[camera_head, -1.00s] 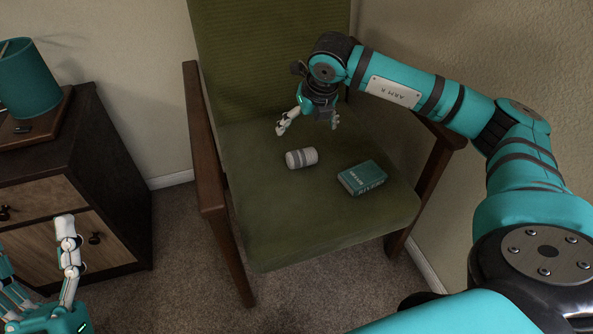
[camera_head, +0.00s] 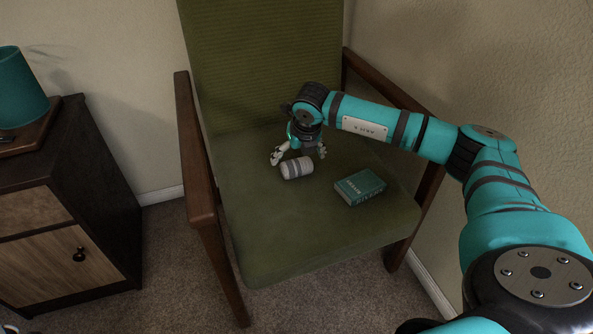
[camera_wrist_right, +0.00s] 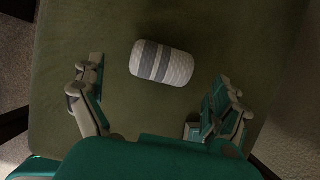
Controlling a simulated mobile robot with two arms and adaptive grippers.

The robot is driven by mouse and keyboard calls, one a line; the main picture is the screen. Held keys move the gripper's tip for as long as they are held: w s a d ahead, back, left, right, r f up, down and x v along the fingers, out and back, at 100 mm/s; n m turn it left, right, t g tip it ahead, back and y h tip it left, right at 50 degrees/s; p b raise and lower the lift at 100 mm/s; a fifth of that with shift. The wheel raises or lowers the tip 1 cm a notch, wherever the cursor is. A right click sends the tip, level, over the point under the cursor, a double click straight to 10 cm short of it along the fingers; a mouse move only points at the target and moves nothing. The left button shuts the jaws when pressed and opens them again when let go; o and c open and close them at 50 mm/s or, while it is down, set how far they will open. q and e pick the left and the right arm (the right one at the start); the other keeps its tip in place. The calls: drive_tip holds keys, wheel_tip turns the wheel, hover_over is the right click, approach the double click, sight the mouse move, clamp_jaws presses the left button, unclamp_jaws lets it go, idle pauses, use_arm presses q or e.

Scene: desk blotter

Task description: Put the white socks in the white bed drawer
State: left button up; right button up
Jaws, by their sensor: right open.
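The white socks (camera_head: 297,168) are a rolled white bundle with grey bands, lying on the green chair seat (camera_head: 290,235). They also show in the right wrist view (camera_wrist_right: 162,63), ahead of and between the spread fingers. My right gripper (camera_head: 299,156) is open and low over the seat, just behind the socks; in the wrist view (camera_wrist_right: 158,100) nothing is between its fingertips. My left gripper is out of the head view, apart from a possible sliver at the bottom left. No white bed drawer shows.
A teal book (camera_head: 360,187) lies on the seat right of the socks. Wooden armrests (camera_head: 196,150) flank the seat. A dark cabinet (camera_head: 85,190) with wood fronts and a teal lamp (camera_head: 20,88) stands at the left. Carpet shows between cabinet and chair.

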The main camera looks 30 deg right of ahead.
sight(297, 161)
drive_tip(key=b+x, duration=0.1)
drive_tip(key=x, duration=0.1)
drive_tip(key=b+x, duration=0.1)
drive_tip(key=x, duration=0.2)
drive_tip(key=shift+w+d, duration=0.1)
drive_tip(key=shift+d, duration=0.15)
drive_tip(key=shift+c, duration=0.3)
drive_tip(key=c, duration=1.1)
drive_tip(key=shift+r, duration=0.15)
